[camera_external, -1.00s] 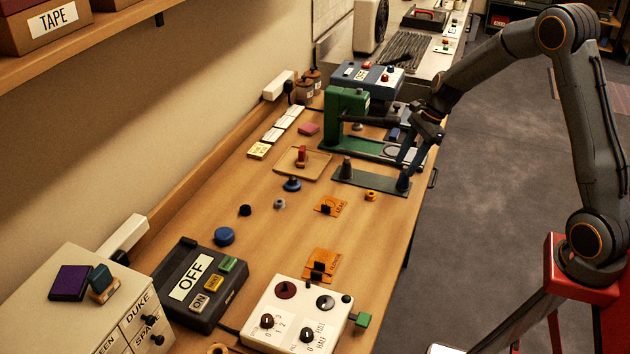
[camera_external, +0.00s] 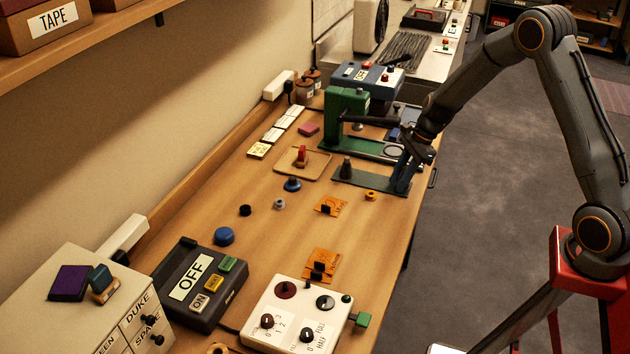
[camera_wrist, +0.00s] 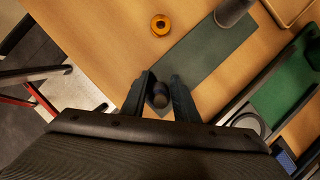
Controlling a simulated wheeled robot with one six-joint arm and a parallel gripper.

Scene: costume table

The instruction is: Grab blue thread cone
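A dark, bluish-looking thread cone (camera_wrist: 160,96) stands between the two fingers of my gripper (camera_wrist: 163,82) in the wrist view. The fingers are apart, one on each side of it; whether they touch it I cannot tell. In the external view my gripper (camera_external: 403,180) is low over the right end of the dark green plate (camera_external: 365,181) and largely hides this cone. A second, greyer cone (camera_external: 347,169) stands upright on the plate's left end; it also shows at the top of the wrist view (camera_wrist: 231,12).
An orange ring (camera_external: 371,195) lies just in front of the plate. A green press-like machine (camera_external: 347,115) stands close behind it. A wooden tray (camera_external: 318,164) lies to the left. The table's right edge is close to my gripper.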

